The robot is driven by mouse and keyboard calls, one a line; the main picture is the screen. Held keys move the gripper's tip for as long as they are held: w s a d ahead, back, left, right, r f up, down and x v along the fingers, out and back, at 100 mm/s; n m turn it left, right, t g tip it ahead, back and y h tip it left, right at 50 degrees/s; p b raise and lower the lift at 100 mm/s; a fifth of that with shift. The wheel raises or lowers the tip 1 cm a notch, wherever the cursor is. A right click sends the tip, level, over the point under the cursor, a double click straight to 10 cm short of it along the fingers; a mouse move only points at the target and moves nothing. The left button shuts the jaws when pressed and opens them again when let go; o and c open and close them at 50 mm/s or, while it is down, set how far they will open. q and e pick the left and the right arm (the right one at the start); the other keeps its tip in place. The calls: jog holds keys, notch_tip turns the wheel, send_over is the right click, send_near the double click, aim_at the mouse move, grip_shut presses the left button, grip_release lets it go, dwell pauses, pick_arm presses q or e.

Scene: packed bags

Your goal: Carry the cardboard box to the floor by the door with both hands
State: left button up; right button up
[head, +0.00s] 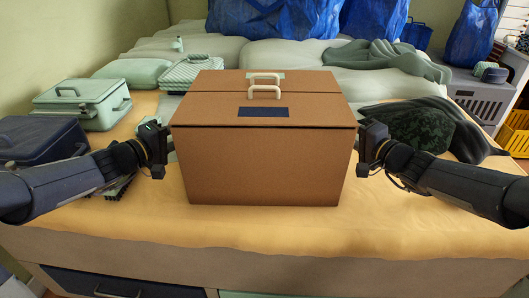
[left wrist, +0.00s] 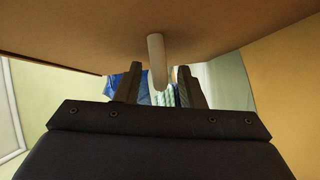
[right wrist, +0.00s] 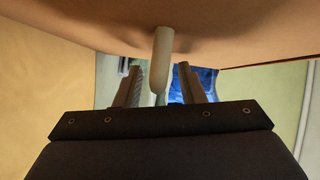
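The brown cardboard box (head: 262,170) stands upright at the front of the yellow-covered bed (head: 90,225), with pale handles and a dark label on top. My left gripper (head: 170,146) is at its left side and my right gripper (head: 361,147) at its right side. In the left wrist view a pale side handle (left wrist: 157,62) hangs between my open left fingers (left wrist: 160,86), with gaps on both sides. In the right wrist view another pale handle (right wrist: 160,60) hangs between my open right fingers (right wrist: 158,87), also with gaps. No door shows.
A mint case (head: 82,103) and a dark blue case (head: 40,139) stand at the left. Dark clothing (head: 425,125) lies right of the box. Blue bags (head: 275,18) and pale bedding fill the back. A grey crate (head: 480,100) and a yellow crate (head: 517,135) stand right of the bed.

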pick_arm(q)
jog(key=shift+c, duration=0.4)
pick_arm(e)
jog(key=shift+c, duration=0.5)
pick_arm(q)
grip_shut()
pick_arm(e)
grip_shut()
pick_arm(q)
jog(key=shift+r, duration=0.3)
pick_arm(e)
jog(key=shift+r, duration=0.25)
